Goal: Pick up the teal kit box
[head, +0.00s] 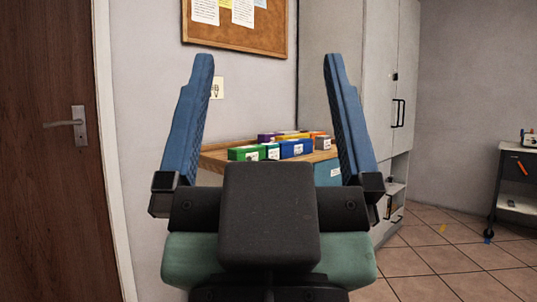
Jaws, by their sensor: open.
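My gripper (268,62) is open and empty, its two blue fingers pointing up and spread wide in the foreground. Beyond it, several small kit boxes stand close together on a wooden top. A small teal-green box (272,151) with a white label stands between a brighter green box (246,154) and a blue box (296,148). It looks like the teal kit box, but it is small and its shade is hard to tell from green. The gripper is well apart from the boxes and touches nothing. My gripper's body hides the lower front of the furniture under them.
Purple (266,137), yellow (291,135) and grey (323,143) boxes crowd behind and beside it. The wooden top (214,158) meets the wall. A tall grey cabinet (385,90) stands right of it, a door (45,150) at left. Tiled floor (445,250) is mostly open at right, before a cart (518,185).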

